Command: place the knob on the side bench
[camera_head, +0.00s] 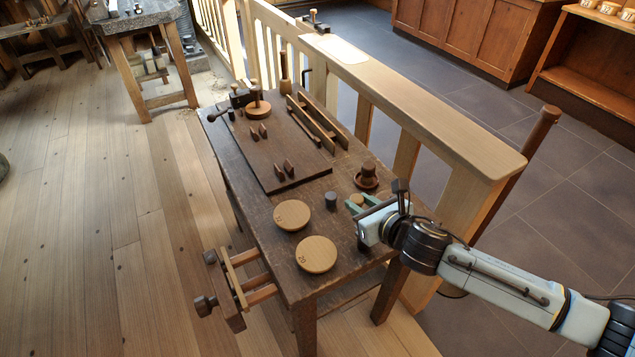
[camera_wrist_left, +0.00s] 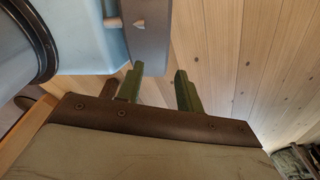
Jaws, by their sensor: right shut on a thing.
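My right gripper (camera_head: 363,204), with green fingers, is low over the near right part of the worn brown workbench (camera_head: 262,222). It is shut on a small tan round piece (camera_head: 356,199), which I take for the knob; the fingers and hand partly hide it. I cannot tell whether it touches the top. A grey-topped bench (camera_head: 146,18) stands far off at upper left; I cannot tell which bench is the side bench. My left gripper (camera_wrist_left: 160,84) shows only in the left wrist view, its green fingers apart and nothing between them.
Two tan discs (camera_head: 316,255) (camera_head: 291,216) lie at the near end. A dark cylinder (camera_head: 331,200) and a brown turned piece on a dish (camera_head: 367,178) stand close to the right gripper. A dark board (camera_head: 262,155) carries small pegs. A wooden railing (camera_head: 400,105) runs along the right.

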